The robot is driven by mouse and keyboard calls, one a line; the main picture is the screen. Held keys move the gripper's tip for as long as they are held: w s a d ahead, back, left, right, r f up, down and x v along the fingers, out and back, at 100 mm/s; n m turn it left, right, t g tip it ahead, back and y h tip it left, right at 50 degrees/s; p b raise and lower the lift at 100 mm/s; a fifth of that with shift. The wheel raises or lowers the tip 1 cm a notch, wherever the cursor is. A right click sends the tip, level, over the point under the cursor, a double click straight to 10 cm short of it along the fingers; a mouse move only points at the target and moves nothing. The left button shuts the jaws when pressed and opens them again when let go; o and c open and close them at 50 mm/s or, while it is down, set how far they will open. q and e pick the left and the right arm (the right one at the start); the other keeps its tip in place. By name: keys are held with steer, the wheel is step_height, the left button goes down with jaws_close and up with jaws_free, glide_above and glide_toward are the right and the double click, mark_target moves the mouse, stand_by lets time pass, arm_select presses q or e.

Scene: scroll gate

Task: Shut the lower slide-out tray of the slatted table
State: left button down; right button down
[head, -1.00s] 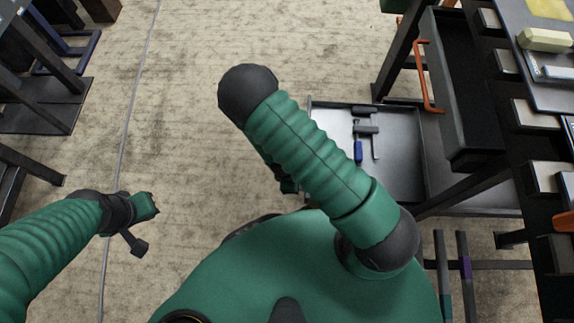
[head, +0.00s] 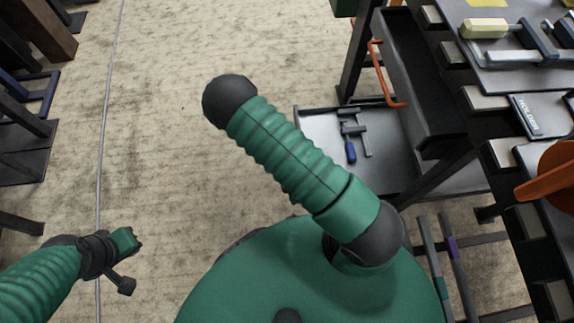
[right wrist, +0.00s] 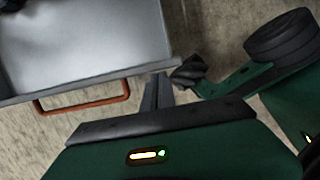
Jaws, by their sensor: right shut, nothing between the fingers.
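The lower tray (head: 385,172) of the slatted table (head: 481,98) is slid out, right of my right arm in the head view. My right gripper (right wrist: 156,84) is shut and empty, just right of the handle's end in that view; contact cannot be told. The arm hides it in the head view. My left gripper (head: 134,240) is far left, over the floor; its jaws are unclear.
An upper drawer (head: 425,90) with an orange handle (head: 391,82) also stands out above the lower tray. Clamps and a holder box (head: 540,115) lie on the table top. Bare floor (head: 190,170) lies to the left, with dark furniture (head: 20,120) at the far left.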

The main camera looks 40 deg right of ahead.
steer(key=s+d+p, duration=0.1)
steer(key=s+d, duration=0.3)
steer(key=d, duration=0.2)
steer(key=s+d+p, duration=0.2)
steer(key=s+d, duration=0.1)
steer(key=d, duration=0.3)
steer(key=s+d+p, duration=0.2)
steer(key=s+d, duration=0.2)
steer(key=d, duration=0.3)
steer(key=shift+s, duration=0.3)
steer(key=shift+s+d+r, duration=0.1)
steer(key=shift+s+d, duration=0.05)
steer(key=shift+d, duration=0.05)
